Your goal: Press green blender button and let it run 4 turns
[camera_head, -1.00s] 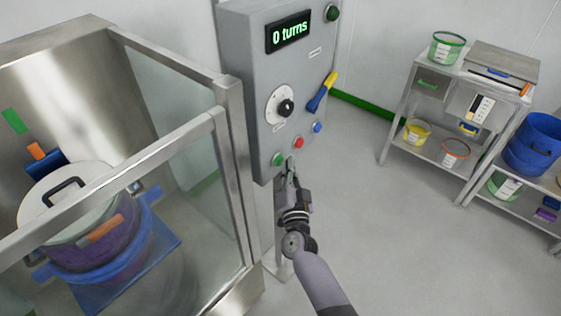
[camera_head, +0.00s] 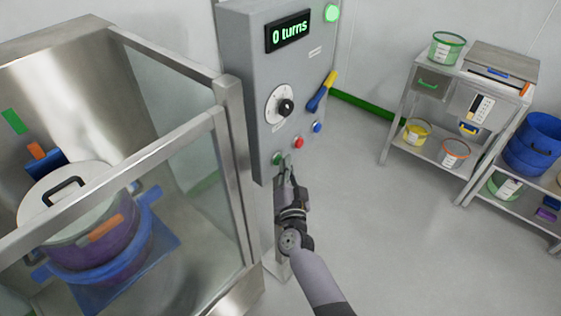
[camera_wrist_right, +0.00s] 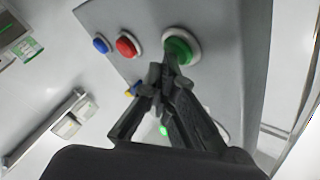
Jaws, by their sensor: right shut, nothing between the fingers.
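The grey control panel (camera_head: 250,95) stands in the middle of the head view. Its display (camera_head: 289,31) reads "0 turns", and the green lamp (camera_head: 332,13) at its top right is lit. The green button (camera_head: 278,158) is at the panel's lower left, and it also shows in the right wrist view (camera_wrist_right: 180,47). My right gripper (camera_head: 286,163) is shut and empty, with its fingertips at the green button. In the right wrist view the fingertips (camera_wrist_right: 168,72) overlap the button's lower edge; how far it is pressed I cannot tell. My left gripper is not in view.
A red button (camera_head: 298,142), a blue button (camera_head: 317,127), a dial (camera_head: 286,106) and a blue-yellow lever handle (camera_head: 321,92) are on the panel. A glass-sided enclosure (camera_head: 175,155) with a lidded drum stands left. Shelves (camera_head: 455,105) with tubs stand right. The floor between is clear.

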